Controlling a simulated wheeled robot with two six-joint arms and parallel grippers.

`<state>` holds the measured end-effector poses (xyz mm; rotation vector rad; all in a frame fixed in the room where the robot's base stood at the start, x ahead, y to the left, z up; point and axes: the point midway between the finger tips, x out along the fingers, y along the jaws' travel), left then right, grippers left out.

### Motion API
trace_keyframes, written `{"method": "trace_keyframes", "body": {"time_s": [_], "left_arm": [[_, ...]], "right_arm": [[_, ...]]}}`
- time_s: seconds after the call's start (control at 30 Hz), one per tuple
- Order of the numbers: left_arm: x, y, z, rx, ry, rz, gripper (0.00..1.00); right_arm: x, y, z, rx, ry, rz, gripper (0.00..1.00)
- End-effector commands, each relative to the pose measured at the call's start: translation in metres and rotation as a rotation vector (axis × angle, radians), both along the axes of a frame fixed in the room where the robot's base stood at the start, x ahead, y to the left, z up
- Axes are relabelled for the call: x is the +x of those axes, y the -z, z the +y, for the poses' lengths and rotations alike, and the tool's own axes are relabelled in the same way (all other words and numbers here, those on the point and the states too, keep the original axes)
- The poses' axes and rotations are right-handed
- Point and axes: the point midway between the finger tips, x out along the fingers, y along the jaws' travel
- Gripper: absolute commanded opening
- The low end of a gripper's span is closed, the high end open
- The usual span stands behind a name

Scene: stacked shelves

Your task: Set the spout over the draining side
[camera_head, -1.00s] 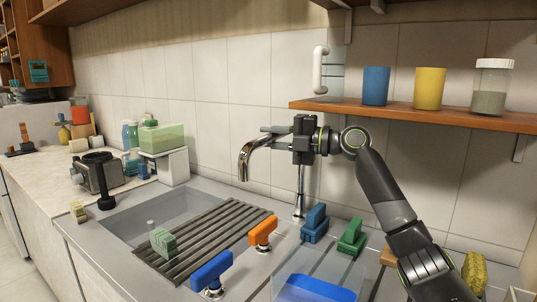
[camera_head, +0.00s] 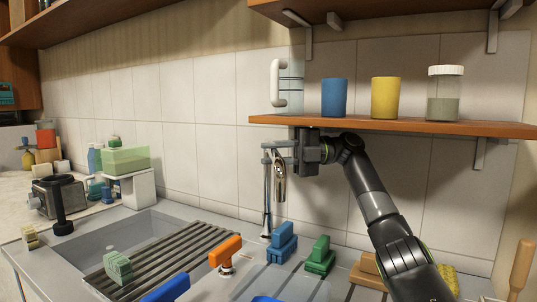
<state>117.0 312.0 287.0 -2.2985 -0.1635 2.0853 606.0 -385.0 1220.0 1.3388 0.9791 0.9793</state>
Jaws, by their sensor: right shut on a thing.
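The metal spout (camera_head: 279,184) hangs from the top of the faucet column (camera_head: 267,200), its outlet toward me and down. In the picture it is just right of the column, above the back edge of the counter. My right gripper (camera_head: 276,153) is shut on the spout near its top, its fingers reaching in from the right. The grooved draining side (camera_head: 282,282) lies to the right of the slatted rack and is partly cut off below. The sink basin (camera_head: 110,238) is at the left. My left gripper is not in view.
Orange (camera_head: 226,251) and blue (camera_head: 166,289) handles stand in front. Blue (camera_head: 283,242) and green (camera_head: 320,256) blocks stand right of the faucet. A wooden shelf (camera_head: 400,124) hangs closely above my gripper.

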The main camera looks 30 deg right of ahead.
Motion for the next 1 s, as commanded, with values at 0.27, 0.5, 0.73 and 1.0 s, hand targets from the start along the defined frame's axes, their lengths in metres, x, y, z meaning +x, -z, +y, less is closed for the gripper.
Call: {"method": "trace_keyframes", "body": {"time_s": [0.27,0.5,0.73,1.0], "left_arm": [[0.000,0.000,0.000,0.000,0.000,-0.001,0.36],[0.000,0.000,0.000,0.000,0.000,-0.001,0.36],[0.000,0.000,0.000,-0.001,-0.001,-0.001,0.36],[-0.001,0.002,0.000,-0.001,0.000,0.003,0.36]], "right_arm": [[0.000,-0.001,0.000,0.002,-0.005,-0.001,0.00],[0.000,0.000,0.000,0.002,-0.005,-0.001,0.35],[0.000,0.000,0.000,0.001,-0.004,0.000,0.42],[-0.004,0.000,-0.016,0.002,-0.002,0.003,0.42]]}}
